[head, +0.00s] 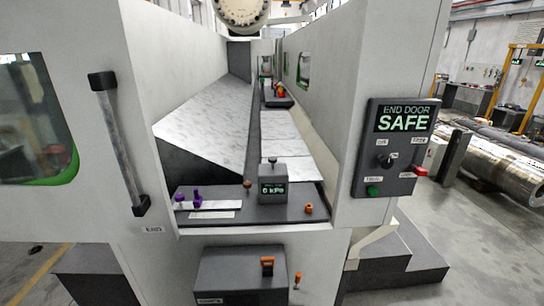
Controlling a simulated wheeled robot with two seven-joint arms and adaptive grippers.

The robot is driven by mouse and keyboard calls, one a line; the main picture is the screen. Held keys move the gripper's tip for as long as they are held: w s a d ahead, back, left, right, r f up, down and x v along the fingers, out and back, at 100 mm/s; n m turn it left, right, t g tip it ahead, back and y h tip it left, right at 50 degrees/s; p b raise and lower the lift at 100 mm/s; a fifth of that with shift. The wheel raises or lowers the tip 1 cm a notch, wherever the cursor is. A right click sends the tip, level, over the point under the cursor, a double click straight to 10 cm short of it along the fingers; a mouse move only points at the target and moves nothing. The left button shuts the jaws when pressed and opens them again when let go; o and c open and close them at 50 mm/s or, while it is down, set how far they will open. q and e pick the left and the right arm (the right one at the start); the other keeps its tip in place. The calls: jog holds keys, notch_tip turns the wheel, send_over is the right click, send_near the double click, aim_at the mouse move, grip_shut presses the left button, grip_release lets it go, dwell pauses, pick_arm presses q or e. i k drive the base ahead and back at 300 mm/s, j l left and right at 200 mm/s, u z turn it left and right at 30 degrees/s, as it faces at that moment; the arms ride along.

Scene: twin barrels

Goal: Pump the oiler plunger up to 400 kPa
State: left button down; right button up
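The oiler is a small dark box (272,191) near the front of the grey shelf in the machine's open end. Its green display reads 0 kPa, with a smaller line above that is too small to read. The plunger (272,160) stands upright on top of the box, a dark knob on a short stem. Nothing touches it. Neither of my grippers is in view.
Purple pieces (196,197) and orange-brown knobs (309,209) share the grey shelf (240,215). A control panel (397,148) reading END DOOR SAFE is on the right wall. A door handle (120,145) is at left. A dark box (240,275) is below.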

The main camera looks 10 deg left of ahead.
aim_at(273, 160)
jog(key=i+l+u, duration=0.15)
jog(key=l, duration=0.15)
jog(key=i+l+u, duration=0.1)
jog(key=l, duration=0.25)
jog(key=i+l+u, duration=0.25)
jog(key=l, duration=0.45)
jog(key=i+l+u, duration=0.15)
jog(key=l, duration=0.2)
jog(key=i, duration=0.05)
